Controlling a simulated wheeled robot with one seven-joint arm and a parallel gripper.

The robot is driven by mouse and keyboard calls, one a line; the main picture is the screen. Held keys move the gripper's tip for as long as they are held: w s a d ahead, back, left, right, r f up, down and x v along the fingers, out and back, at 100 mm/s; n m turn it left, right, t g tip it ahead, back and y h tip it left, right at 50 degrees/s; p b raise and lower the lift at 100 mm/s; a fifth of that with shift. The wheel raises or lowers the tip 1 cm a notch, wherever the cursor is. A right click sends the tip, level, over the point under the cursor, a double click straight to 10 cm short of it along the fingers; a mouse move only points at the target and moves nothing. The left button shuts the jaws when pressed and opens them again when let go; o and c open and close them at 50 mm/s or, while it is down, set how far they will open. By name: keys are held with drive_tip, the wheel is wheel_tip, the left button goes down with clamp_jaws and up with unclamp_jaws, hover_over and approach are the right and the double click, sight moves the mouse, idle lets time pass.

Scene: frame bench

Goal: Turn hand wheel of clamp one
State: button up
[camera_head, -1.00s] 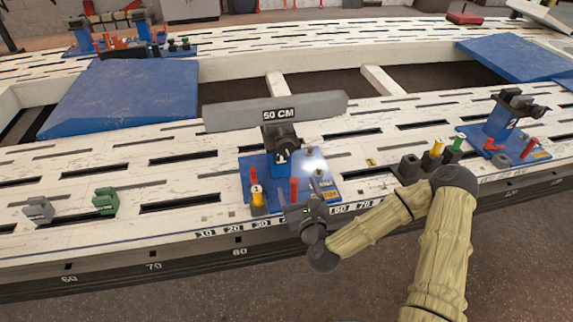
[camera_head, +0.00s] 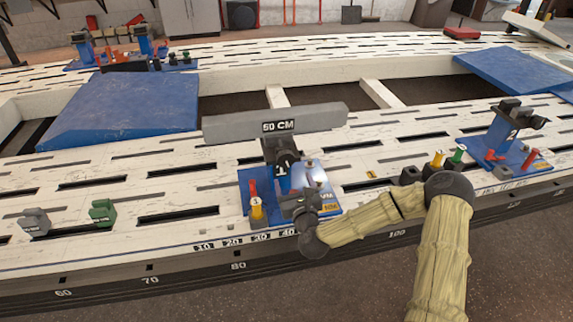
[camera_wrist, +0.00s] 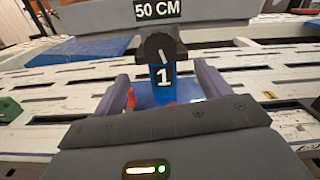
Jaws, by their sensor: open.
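Clamp one, a blue post marked "1" (camera_wrist: 162,78), stands on a blue base plate (camera_head: 327,203) on the near beam. Its round black hand wheel (camera_wrist: 160,47) has a pale pointer line, and it also shows in the head view (camera_head: 287,161). A grey "50 CM" bar (camera_head: 225,128) sits behind the wheel at the top of the clamp. My gripper (camera_wrist: 161,72) is open and empty, its two fingers spread left and right in front of the post. In the wrist view the wheel appears above and between the fingertips, apart from them. In the head view my gripper partly covers the base.
A yellow peg (camera_head: 257,211) and a red peg (camera_head: 253,188) stand left of my gripper. Clamp two (camera_head: 505,130) stands at the right. Grey (camera_head: 34,222) and green (camera_head: 102,212) blocks sit at the left. Yellow and green cylinders stand behind my forearm.

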sight(286, 161)
drive_tip(key=b+x, duration=0.1)
drive_tip(key=x, duration=0.9)
drive_tip(key=shift+b, duration=0.4)
drive_tip(key=shift+s, duration=0.1)
drive_tip(key=c, duration=1)
